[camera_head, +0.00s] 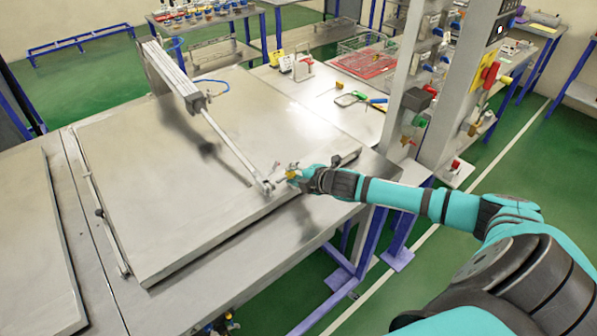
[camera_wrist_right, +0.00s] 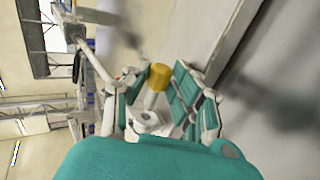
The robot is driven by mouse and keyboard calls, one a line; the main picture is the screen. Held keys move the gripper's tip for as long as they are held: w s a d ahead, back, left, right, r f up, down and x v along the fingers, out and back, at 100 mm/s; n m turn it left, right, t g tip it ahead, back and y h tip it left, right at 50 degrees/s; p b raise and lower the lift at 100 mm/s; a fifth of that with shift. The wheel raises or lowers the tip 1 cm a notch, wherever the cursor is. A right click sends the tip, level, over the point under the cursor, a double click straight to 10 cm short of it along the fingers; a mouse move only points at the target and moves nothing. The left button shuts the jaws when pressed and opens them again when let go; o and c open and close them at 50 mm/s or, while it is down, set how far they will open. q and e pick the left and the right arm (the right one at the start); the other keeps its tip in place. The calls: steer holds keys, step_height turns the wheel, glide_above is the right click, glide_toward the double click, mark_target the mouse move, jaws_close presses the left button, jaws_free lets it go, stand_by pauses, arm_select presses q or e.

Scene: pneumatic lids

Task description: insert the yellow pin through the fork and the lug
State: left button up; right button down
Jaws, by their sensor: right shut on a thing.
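The yellow pin (camera_wrist_right: 160,76) shows its yellow head between the teal fingers of my right gripper (camera_wrist_right: 158,96). In the head view my right gripper (camera_head: 290,176) is at the lid's front edge, shut on the pin, with a bit of yellow (camera_head: 292,174) between its fingers. The rod (camera_head: 228,145) slants down from the cylinder (camera_head: 172,75) to the fork (camera_head: 267,186), just left of the gripper. The rod also shows in the wrist view (camera_wrist_right: 96,62). The lug is too small to tell from the fork. Whether the pin touches either is hidden. My left gripper is out of view.
The large metal lid (camera_head: 200,200) lies on the bench, with another panel (camera_head: 35,240) at the left. A post with valves (camera_head: 420,105) stands close behind my right arm. Tools (camera_head: 350,98) and a red-bottomed basket (camera_head: 368,62) lie beyond the lid.

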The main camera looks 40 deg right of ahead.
mark_target(279, 182)
steer(key=shift+p, duration=0.7)
stand_by(1.5)
steer(key=shift+s+a+p, duration=0.15)
steer(key=shift+a+p, duration=0.1)
steer(key=shift+a, duration=0.95)
steer(key=shift+s+a+p, duration=0.1)
steer(key=shift+a+p, duration=0.15)
steer(key=shift+a, duration=0.95)
steer(key=shift+s+a+f, duration=0.1)
steer(key=shift+a, duration=0.1)
stand_by(0.7)
